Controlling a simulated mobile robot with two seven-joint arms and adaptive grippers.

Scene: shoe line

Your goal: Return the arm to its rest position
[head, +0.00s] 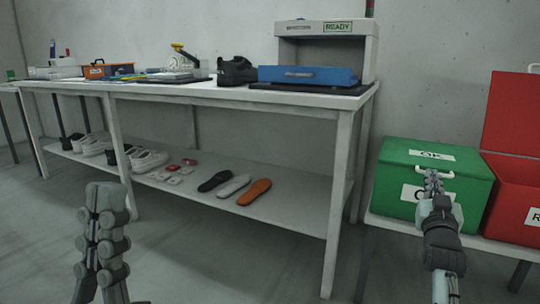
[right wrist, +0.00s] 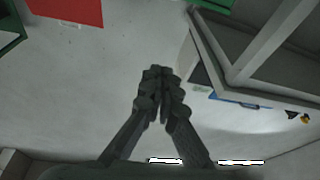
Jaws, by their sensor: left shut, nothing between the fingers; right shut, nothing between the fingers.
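My left gripper (head: 104,205) stands upright at the lower left of the head view, in front of the long workbench. Its fingers are together and hold nothing. My right gripper (head: 432,178) is at the right of the head view, in front of the green box (head: 470,190) marked OK, and overlaps its front in the picture. I cannot tell whether it touches the box. In the right wrist view the fingers of my right gripper (right wrist: 161,70) are closed together and empty.
The workbench (head: 225,94) holds a READY machine (head: 300,29), a blue drawer (head: 308,76) and a black shoe (head: 236,71). Its lower shelf (head: 290,222) carries white shoes and several insoles. A red box (head: 510,185) is right of the green box. Floor shows in front.

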